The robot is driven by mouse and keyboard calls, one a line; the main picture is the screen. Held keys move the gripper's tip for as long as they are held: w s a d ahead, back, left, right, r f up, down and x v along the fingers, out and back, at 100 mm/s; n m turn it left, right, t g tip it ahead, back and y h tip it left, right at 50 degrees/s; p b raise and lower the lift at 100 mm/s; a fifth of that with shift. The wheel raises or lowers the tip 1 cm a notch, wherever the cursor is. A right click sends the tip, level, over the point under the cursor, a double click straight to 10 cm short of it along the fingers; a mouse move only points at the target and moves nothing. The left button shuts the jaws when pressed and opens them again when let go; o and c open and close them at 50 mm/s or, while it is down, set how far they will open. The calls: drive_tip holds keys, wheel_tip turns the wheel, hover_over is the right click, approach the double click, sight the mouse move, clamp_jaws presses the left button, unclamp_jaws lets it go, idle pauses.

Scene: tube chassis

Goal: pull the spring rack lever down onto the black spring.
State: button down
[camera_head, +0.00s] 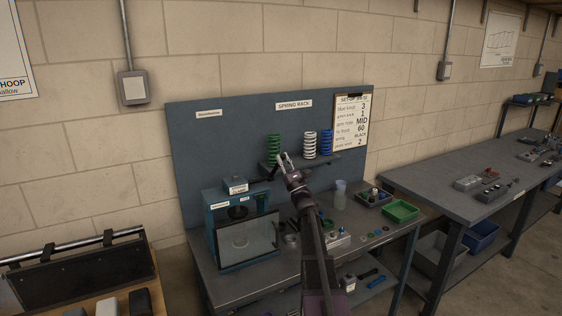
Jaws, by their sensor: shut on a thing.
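The spring rack is a dark shelf (329,157) on the blue-grey back panel. A green spring (274,147), a white spring (310,145) and a blue spring (326,141) stand upright on it. My gripper (284,160) is at the front of the shelf, between the green and white springs. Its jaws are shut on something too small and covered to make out. A short dark slanted bar (272,173) shows just left of the jaws; I cannot tell if it is the lever. I cannot make out a black spring; my gripper and arm cover part of the shelf.
A blue machine with a clear front (246,243) stands on the bench to the left. A clear bottle (340,195), a dark parts tray (373,198) and a green bin (401,211) stand to the right. A clipboard sheet (350,122) hangs right of the springs.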

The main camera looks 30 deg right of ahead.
drive_tip(key=shift+s+a, duration=0.2)
drive_tip(key=c, duration=0.6)
unclamp_jaws()
drive_tip(key=shift+o, duration=0.2)
drive_tip(key=shift+d, duration=0.1)
drive_tip(key=shift+w, duration=0.1)
